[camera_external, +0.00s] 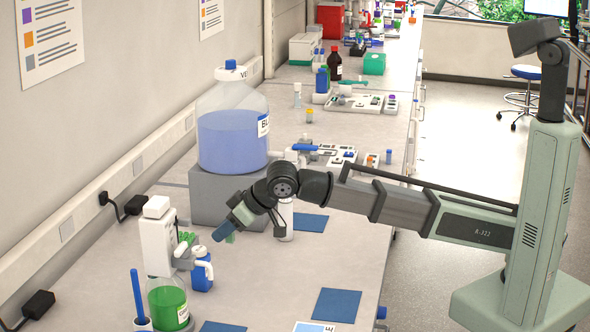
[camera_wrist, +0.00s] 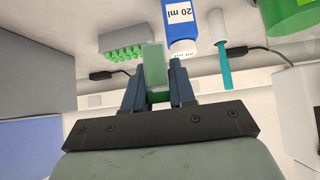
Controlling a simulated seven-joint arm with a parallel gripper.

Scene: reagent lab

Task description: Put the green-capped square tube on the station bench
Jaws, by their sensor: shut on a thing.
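My gripper (camera_wrist: 155,88) is shut on a pale green, square-sided tube (camera_wrist: 154,66), which shows between the two dark blue fingers in the wrist view. The cap's colour cannot be made out clearly beyond the green between the fingers. In the external view my gripper (camera_external: 224,232) is tilted down to the left, above the bench (camera_external: 262,285), and a small green part of the tube (camera_external: 230,238) shows below it. A rack of green-capped tubes (camera_wrist: 122,40) stands nearby in the wrist view; in the external view it (camera_external: 187,238) is partly hidden behind a white dispenser.
A blue bottle (camera_external: 202,273) and the white dispenser (camera_external: 158,240) on a green-filled bottle (camera_external: 168,303) stand left of my gripper. A large carboy (camera_external: 232,130) on a grey block (camera_external: 215,198) stands behind it. Blue mats (camera_external: 336,305) lie on clear bench at right.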

